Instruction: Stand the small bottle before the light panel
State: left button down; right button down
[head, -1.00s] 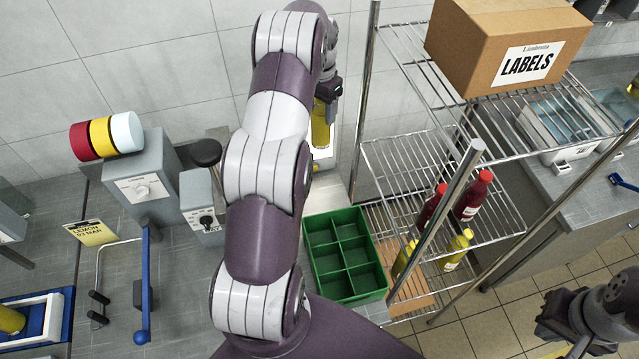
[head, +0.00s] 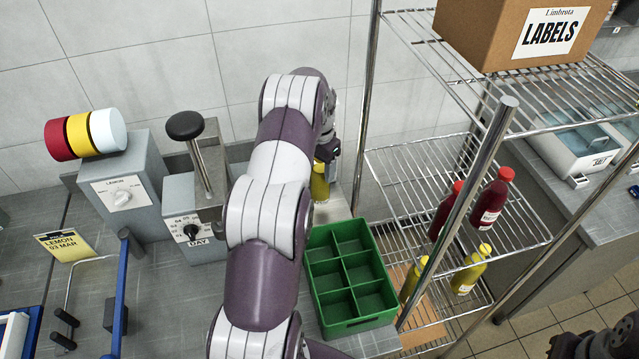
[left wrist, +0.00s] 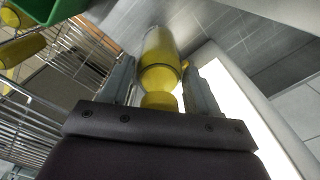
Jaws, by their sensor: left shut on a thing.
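The small yellow bottle (head: 320,186) hangs upright or nearly so below my left gripper (head: 328,150), behind the green crate. In the left wrist view the bottle (left wrist: 160,50) is between the two fingers of the left gripper (left wrist: 160,76), which is shut on it near the neck. I cannot tell whether its base touches the counter. The light panel (left wrist: 250,105) is a bright white strip beside the bottle in the left wrist view; in the head view my arm and the bottle hide most of it. My right arm shows dark at the lower right; its fingers are not clear.
A green compartment crate (head: 345,276) sits just in front of the bottle. A wire rack (head: 460,185) with red and yellow bottles stands to the right, a labels box (head: 520,35) on top. Grey dial units (head: 125,190) stand to the left.

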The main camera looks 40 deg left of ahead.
pick_arm(q)
notch_tip(320, 180, down, 4)
jog(key=shift+r+p, duration=0.2)
jog(key=shift+p, duration=0.35)
jog(key=shift+f, duration=0.1)
jog(key=shift+c, duration=1.3)
grip_release()
jog(key=shift+f, duration=0.15)
